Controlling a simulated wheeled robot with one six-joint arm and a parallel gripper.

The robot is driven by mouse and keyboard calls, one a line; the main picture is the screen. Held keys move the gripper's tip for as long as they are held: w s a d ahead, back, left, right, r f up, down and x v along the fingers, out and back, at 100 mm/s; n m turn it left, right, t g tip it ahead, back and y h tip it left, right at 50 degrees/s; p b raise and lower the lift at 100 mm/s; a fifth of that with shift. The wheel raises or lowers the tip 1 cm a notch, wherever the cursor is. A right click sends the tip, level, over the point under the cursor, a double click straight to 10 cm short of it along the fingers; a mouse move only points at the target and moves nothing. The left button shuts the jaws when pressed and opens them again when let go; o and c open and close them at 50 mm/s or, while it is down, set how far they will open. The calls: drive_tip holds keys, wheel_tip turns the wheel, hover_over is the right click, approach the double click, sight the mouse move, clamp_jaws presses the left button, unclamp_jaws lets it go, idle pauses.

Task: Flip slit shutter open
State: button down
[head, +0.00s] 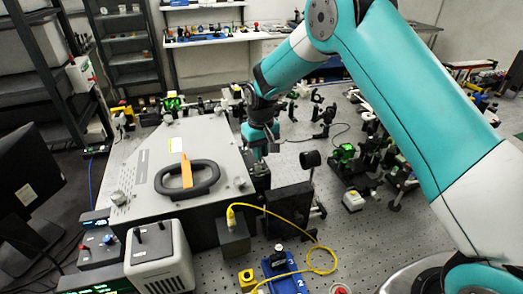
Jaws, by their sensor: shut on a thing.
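The spectrometer (135,170) is a large pale grey box with a black handle (205,188) and an orange tag on its lid. My gripper (261,153) points down at the box's right-hand end, beside the dark slit assembly (260,178). Its jaws are shut on a small part there, which looks like the slit shutter. The shutter itself is mostly hidden by the jaws and too small to make out, so its position cannot be told.
A black round-headed post (310,159) and a dark panel (288,207) stand close to the right of the gripper. A yellow cable (320,247) loops over the perforated bench in front. Several optics mounts crowd the bench behind and to the right.

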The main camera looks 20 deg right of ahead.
drive_tip(key=shift+s+f+t+b, duration=0.3)
drive_tip(key=shift+t+b, duration=0.5)
drive_tip(key=shift+b, duration=0.9)
drive_tip(key=shift+s+f+t+b, duration=0.1)
drive_tip(key=shift+s+t+b, duration=0.25)
drive_tip(key=shift+t+b, duration=0.9)
drive_tip(key=b, duration=0.4)
drive_tip(key=shift+s+t, duration=0.25)
drive_tip(key=shift+t, duration=0.1)
drive_tip(key=shift+s+r+t+b, duration=0.15)
drive_tip(key=shift+t+b, duration=0.25)
drive_tip(key=shift+b, duration=0.35)
drive_tip(key=shift+r, duration=0.1)
drive_tip(key=c, duration=1.1)
unclamp_jaws()
drive_tip(key=shift+c, duration=0.2)
